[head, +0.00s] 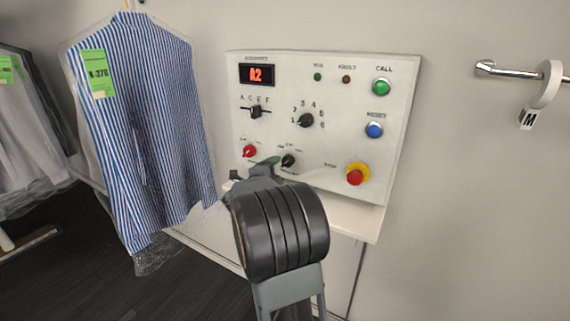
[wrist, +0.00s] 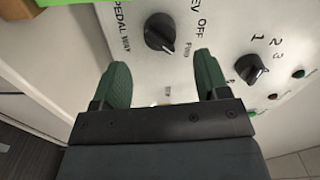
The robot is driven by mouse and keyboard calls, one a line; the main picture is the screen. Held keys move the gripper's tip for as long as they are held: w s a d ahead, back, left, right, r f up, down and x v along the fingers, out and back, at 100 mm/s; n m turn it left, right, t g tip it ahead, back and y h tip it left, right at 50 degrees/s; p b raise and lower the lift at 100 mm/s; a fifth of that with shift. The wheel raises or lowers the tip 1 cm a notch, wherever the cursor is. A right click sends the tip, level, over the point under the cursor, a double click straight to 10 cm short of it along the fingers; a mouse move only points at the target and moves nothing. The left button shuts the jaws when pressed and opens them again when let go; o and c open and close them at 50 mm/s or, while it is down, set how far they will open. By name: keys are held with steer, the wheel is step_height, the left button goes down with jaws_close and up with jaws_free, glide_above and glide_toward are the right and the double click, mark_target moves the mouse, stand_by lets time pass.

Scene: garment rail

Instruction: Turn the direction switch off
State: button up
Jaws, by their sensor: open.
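The direction switch (head: 288,160) is a black rotary knob low on the white control panel (head: 345,75). In the wrist view the direction switch (wrist: 160,33) shows beyond the fingertips, with the marks REV, OFF and FWD beside it. Its pointer appears turned toward FWD. My gripper (wrist: 163,72) is open and empty, its two green fingers apart. The knob lies ahead of the gap between them, and no contact shows. In the head view my gripper (head: 265,166) is just left of the knob, partly hidden by my arm.
A numbered selector (head: 305,120), a red knob (head: 249,151) and a red stop button (head: 355,177) are near the switch. A ledge (head: 350,220) runs below the panel. A striped bagged shirt (head: 145,130) hangs at left. A rail end (head: 500,70) is at right.

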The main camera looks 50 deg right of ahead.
mark_target(284, 164)
steer(key=shift+x, duration=2.9)
steer(key=c, duration=0.9)
